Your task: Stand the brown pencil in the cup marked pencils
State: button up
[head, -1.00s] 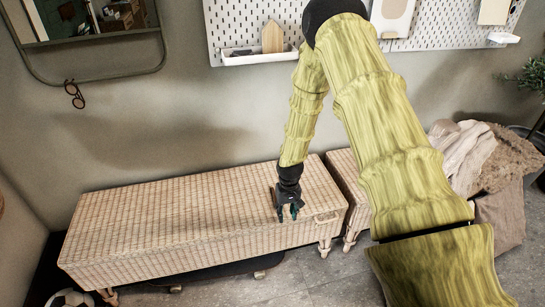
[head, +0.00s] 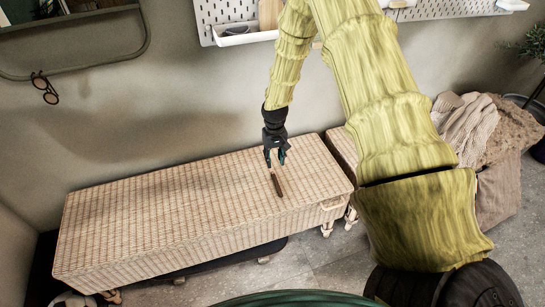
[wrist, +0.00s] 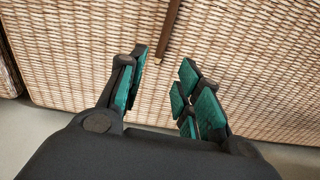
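The brown pencil (head: 277,184) appears to lie on the woven bench top (head: 150,205), near its right end. It also shows in the wrist view (wrist: 171,28) as a dark stick with a pale end, just past my fingers. My gripper (head: 276,161) is open and empty above the bench, close to the pencil's far end in the head view. In the wrist view its green-padded fingers (wrist: 160,85) are spread apart, with the pencil's pale end in line with the gap. I see no cup marked pencils in these views.
A white pegboard shelf (head: 247,38) with a wooden item is on the wall. A second woven bench (head: 341,146) stands to the right, with piled blankets (head: 468,130) beyond it. The left part of the bench top is clear.

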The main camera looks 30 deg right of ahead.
jog(key=b, duration=0.4)
send_over(274, 176)
jog(key=shift+w+d+f, duration=0.1)
jog(key=shift+f, duration=2.2)
jog(key=shift+f+b, duration=0.4)
jog(key=shift+f, duration=1.6)
grip_shut()
notch_tip(274, 176, up, 8)
jog(key=p, duration=0.6)
